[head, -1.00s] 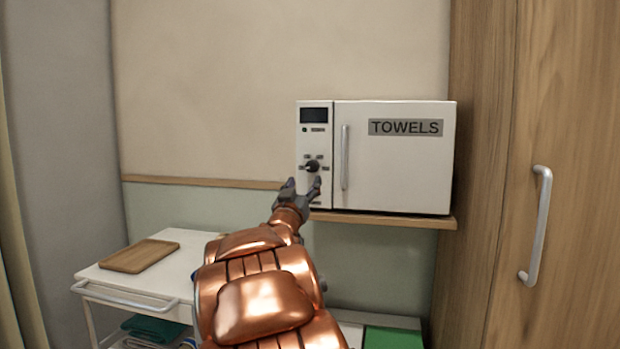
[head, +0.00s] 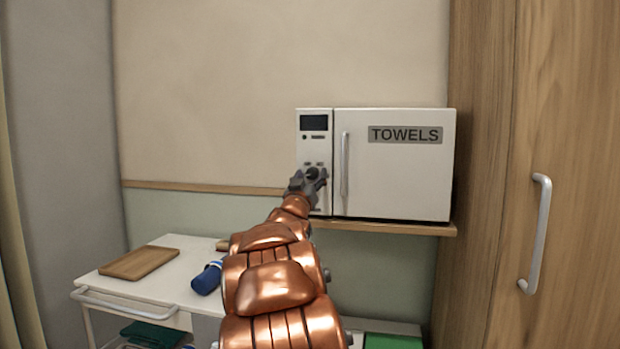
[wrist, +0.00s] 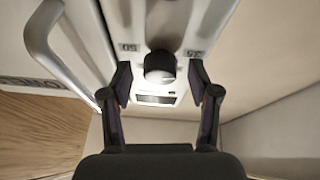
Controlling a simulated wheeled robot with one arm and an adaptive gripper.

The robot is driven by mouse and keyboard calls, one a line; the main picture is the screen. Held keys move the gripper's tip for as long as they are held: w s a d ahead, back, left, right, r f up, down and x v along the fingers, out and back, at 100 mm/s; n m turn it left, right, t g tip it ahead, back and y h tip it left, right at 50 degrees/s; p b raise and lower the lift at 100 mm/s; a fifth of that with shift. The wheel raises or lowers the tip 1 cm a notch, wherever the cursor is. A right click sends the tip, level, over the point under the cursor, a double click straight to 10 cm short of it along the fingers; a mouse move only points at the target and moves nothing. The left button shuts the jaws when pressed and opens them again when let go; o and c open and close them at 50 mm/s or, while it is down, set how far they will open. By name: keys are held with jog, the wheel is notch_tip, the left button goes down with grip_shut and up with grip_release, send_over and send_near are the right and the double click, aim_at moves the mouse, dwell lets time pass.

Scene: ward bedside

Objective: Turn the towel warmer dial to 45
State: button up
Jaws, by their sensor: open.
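The white towel warmer (head: 392,190) stands on a wooden shelf, its door marked TOWELS. Its black dial (head: 312,174) is low on the narrow left panel, under a dark display (head: 313,122). My gripper (head: 309,182) is at the panel and partly covers the dial in the head view. In the wrist view the dial (wrist: 160,66) lies between the two open fingers (wrist: 160,82), with a gap visible on each side. The upside-down labels 50 (wrist: 129,47) and 35 (wrist: 195,54) flank it. I cannot read the dial's setting.
The warmer's vertical door handle (head: 345,165) is just right of the dial; it also shows in the wrist view (wrist: 55,45). A white cart (head: 180,250) at lower left holds a wooden board (head: 139,263) and a blue item (head: 207,278). A tall wooden cabinet (head: 500,100) stands at right.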

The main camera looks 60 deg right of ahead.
jog(key=c, duration=1.2)
jog(key=shift+o, duration=0.2)
